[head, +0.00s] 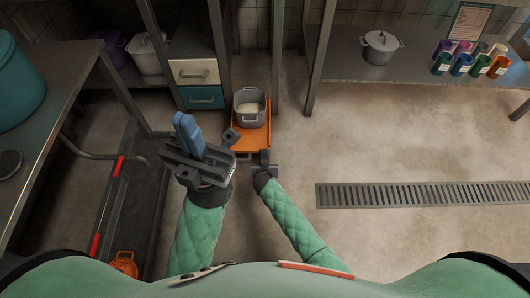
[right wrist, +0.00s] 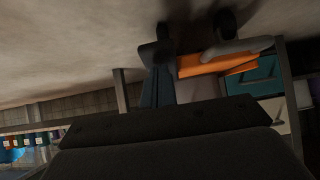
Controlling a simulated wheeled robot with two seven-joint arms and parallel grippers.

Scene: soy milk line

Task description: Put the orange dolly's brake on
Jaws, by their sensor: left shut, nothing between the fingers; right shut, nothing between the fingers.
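The orange dolly (head: 246,142) stands on the floor at the foot of the drawer unit, with a grey pot (head: 249,107) on it. In the right wrist view the orange dolly (right wrist: 204,65) shows with dark wheels and a grey bar (right wrist: 238,48) along its edge; I cannot tell whether this bar is the brake. My right gripper (head: 265,156) is shut and empty, low at the dolly's near edge; contact is unclear. It also shows in the right wrist view (right wrist: 159,55), beside the orange edge. My left gripper (head: 181,120) is shut and empty, raised left of the dolly.
Drawers (head: 202,96) and a steel post stand behind the dolly. A counter (head: 55,95) lines the left. The floor right of the dolly is open, with a drain grate (head: 420,194).

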